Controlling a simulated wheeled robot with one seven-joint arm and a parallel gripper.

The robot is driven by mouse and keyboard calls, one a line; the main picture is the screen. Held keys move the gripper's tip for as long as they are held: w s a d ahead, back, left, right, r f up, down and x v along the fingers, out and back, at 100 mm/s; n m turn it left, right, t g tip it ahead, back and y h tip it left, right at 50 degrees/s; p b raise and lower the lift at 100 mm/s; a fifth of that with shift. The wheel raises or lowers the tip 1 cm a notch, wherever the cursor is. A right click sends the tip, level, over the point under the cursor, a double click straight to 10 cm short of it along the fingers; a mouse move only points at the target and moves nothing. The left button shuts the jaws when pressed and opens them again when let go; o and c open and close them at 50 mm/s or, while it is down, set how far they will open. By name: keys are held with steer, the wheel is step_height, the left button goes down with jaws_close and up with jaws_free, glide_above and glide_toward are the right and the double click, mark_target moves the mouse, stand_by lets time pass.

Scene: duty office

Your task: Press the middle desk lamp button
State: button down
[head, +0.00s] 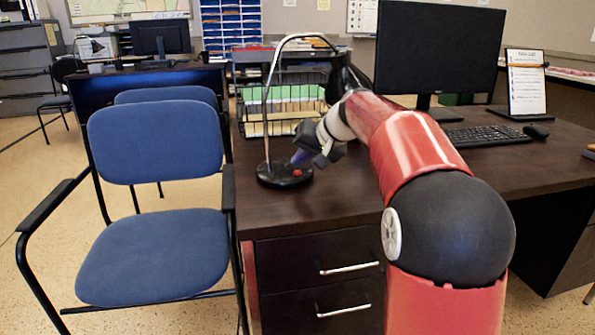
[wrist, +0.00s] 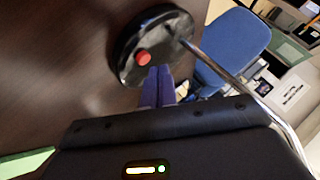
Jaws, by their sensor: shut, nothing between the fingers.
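A desk lamp with a round black base (head: 268,180) stands on the dark desk's left end, with a thin silver arched stem and its dark head partly behind my arm. A single red button (head: 297,173) sits on top of the base; it also shows in the wrist view (wrist: 144,58). My gripper (head: 298,158) is shut and empty, its purple fingers pointing down toward the base. In the wrist view the fingertips (wrist: 158,70) appear just beside the button. I cannot tell whether they touch the base.
A wire tray (head: 262,128) with green and cream papers stands behind the lamp. A monitor (head: 438,50), keyboard (head: 487,135) and mouse (head: 535,131) are at the right. A blue chair (head: 155,140) stands left of the desk. Bare desk lies in front of the lamp.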

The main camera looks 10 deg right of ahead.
stand_by(0.4)
steer(key=shift+f+b, duration=0.45)
steer(key=shift+f, duration=0.05)
steer(key=shift+f, duration=0.2)
stand_by(0.3)
steer(key=shift+r, duration=0.15)
steer(key=shift+r+p, duration=0.4)
steer(key=shift+r, duration=0.15)
step_height(320, 180, up, 6)
steer(key=p, duration=0.4)
steer(key=shift+s, duration=0.1)
stand_by(0.4)
